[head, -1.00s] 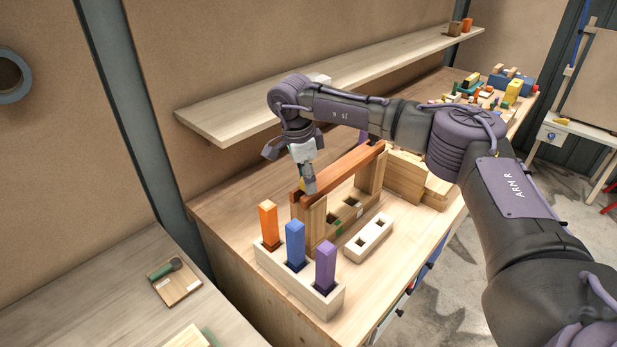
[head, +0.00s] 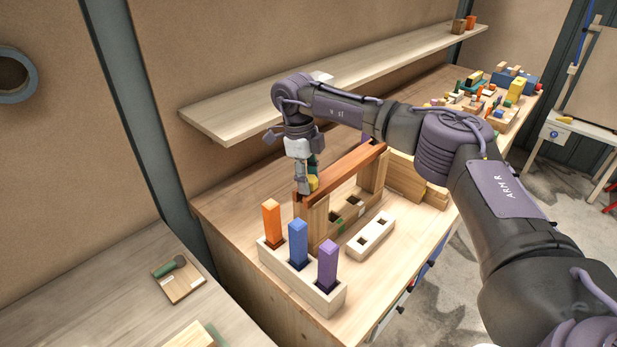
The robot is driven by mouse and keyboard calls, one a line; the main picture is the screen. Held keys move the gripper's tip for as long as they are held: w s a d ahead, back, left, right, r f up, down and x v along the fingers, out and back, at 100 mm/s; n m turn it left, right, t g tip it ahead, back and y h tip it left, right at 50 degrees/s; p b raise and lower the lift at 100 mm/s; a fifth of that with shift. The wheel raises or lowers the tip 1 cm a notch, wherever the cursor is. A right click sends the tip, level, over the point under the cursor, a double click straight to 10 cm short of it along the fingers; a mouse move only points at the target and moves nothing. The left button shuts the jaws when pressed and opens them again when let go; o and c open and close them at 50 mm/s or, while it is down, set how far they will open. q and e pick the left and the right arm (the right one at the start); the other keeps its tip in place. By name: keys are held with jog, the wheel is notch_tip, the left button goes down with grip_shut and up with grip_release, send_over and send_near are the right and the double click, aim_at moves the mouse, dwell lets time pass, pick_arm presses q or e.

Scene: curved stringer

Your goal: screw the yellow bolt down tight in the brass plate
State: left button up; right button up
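My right gripper (head: 304,183) points down at the near left end of the reddish-brown wooden beam (head: 345,170). A small yellow piece, seemingly the bolt (head: 313,183), shows at its fingertips, on the beam's end. One finger shows clearly; the rest is small and partly hidden, so I cannot tell whether the fingers are closed on the bolt or just around it. I cannot make out the brass plate; the gripper and the beam's end cover that area. My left gripper is not in view.
The beam rests on wooden uprights on the bench. In front stands a pale block (head: 300,289) with orange, blue and purple pegs. A pale two-holed block (head: 371,237) lies to the right. A shelf (head: 330,82) runs behind my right arm.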

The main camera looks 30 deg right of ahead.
jog(key=o, duration=0.4)
jog(key=shift+s+f, duration=0.1)
jog(key=shift+f, duration=0.15)
jog(key=shift+o, duration=0.2)
jog(key=shift+d, duration=0.1)
notch_tip(320, 180, up, 12)
jog(key=w+a, duration=0.1)
jog(key=shift+w, duration=0.4)
jog(key=shift+f, duration=0.15)
